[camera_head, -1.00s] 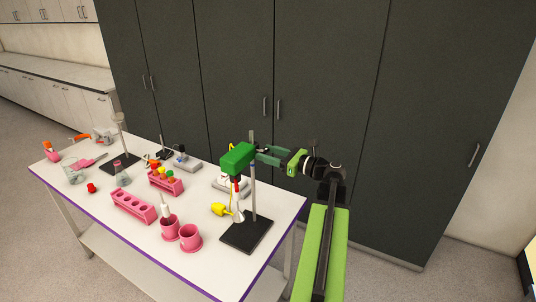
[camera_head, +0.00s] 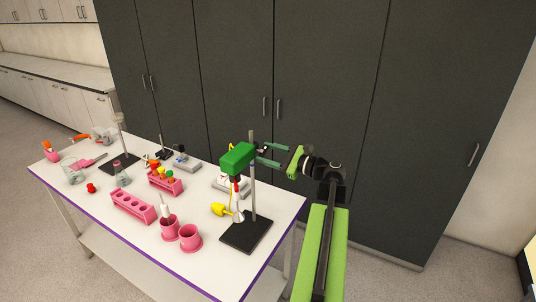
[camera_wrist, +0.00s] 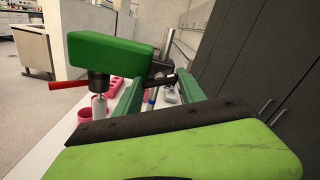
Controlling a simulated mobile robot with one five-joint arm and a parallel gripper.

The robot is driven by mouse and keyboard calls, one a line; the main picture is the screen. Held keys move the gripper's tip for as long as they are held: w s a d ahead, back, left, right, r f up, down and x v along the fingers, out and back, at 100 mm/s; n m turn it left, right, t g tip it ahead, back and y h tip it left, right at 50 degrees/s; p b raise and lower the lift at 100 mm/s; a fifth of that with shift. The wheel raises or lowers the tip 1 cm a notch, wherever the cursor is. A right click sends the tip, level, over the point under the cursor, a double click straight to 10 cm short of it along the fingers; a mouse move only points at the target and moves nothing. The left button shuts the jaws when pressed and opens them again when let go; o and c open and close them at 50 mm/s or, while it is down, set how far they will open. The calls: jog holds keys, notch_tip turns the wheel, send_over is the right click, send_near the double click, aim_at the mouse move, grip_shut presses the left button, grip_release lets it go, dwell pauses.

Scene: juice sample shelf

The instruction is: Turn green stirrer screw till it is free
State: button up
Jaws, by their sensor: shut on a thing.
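The green stirrer (camera_head: 238,158) is a box-shaped body clamped high on an upright rod (camera_head: 252,190) over a black base plate (camera_head: 246,233). In the wrist view, the stirrer (camera_wrist: 105,52) is at the left, with a dark chuck below it. The dark screw (camera_wrist: 163,80) at its clamp shows between my two green fingers. My gripper (camera_head: 268,154) reaches in from the right, level with the stirrer. My gripper (camera_wrist: 160,92) is shut on the screw, with a finger on either side. The fingers partly hide the screw; its thread is not visible.
Dark cabinets (camera_head: 330,80) stand close behind my arm.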

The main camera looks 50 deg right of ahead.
jog(key=n, duration=1.2)
jog(key=shift+n, duration=0.4)
dwell(0.3)
jog(key=o, duration=1.4)
jog(key=shift+c, duration=0.2)
jog(key=v, duration=1.7)
jog(key=shift+s, duration=0.2)
